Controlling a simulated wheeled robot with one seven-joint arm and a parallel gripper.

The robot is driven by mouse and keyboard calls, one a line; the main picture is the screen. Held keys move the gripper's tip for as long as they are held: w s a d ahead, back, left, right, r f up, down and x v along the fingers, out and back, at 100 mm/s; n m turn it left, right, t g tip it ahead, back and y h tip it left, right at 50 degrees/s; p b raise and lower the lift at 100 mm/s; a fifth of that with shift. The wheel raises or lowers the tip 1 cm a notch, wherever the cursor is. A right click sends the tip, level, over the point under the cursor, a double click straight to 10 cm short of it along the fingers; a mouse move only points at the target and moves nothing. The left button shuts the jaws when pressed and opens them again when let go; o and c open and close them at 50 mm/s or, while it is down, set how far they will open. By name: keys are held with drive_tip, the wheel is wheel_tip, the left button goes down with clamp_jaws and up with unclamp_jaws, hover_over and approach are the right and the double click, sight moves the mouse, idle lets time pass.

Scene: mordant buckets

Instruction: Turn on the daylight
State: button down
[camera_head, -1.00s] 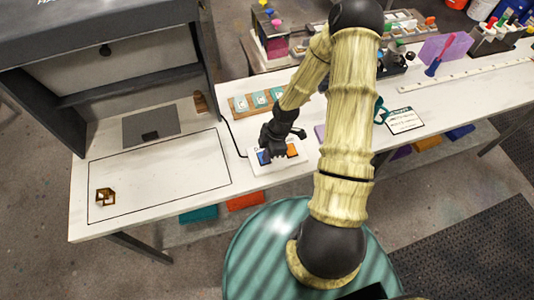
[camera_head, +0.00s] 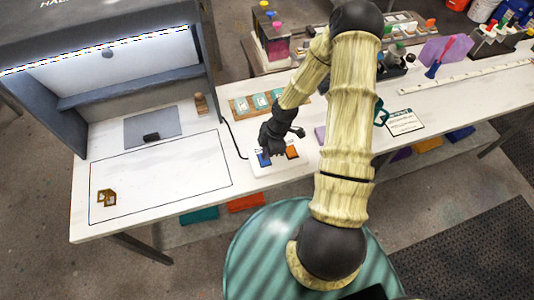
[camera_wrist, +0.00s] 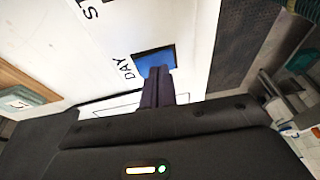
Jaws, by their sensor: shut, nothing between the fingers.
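A white switch box (camera_head: 277,168) lies on the white table, with a blue button (camera_head: 264,160) on its left and an orange button (camera_head: 292,152) on its right. In the wrist view the blue button (camera_wrist: 155,60) has the word "DAY" printed beside it. My gripper (camera_head: 265,154) is shut and empty, with its fingertips over the blue button; they show in the wrist view (camera_wrist: 159,72) at or just above its face, and I cannot tell if they touch. The light booth (camera_head: 130,70) at the left has a bright white strip lit under its top.
A black cord (camera_head: 232,140) runs from the box along the booth. A wooden rack of pale cards (camera_head: 262,104) stands behind the box. A small brown sample (camera_head: 106,197) lies in the outlined area at the left, which is otherwise mostly clear.

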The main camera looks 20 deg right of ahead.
drive_tip(key=r+p, duration=0.3)
drive_tip(key=r, duration=0.1)
drive_tip(key=shift+s, duration=0.25)
drive_tip(key=s+b+v, duration=0.1)
drive_tip(key=s+v, duration=0.1)
drive_tip(key=v, duration=0.7)
drive_tip(key=shift+r, duration=0.35)
drive_tip(key=shift+s+d, duration=0.1)
drive_tip(key=shift+d, duration=0.1)
drive_tip(key=shift+s+a+b, duration=0.15)
drive_tip(key=shift+a+b, duration=0.05)
drive_tip(key=shift+b, duration=0.1)
drive_tip(key=s+a+r+m+t+h+b, duration=0.3)
drive_tip(key=s+r+m+b, duration=0.3)
drive_tip(key=m, duration=1.2)
drive_tip(key=shift+s+v, duration=0.2)
drive_tip(key=shift+v, duration=0.8)
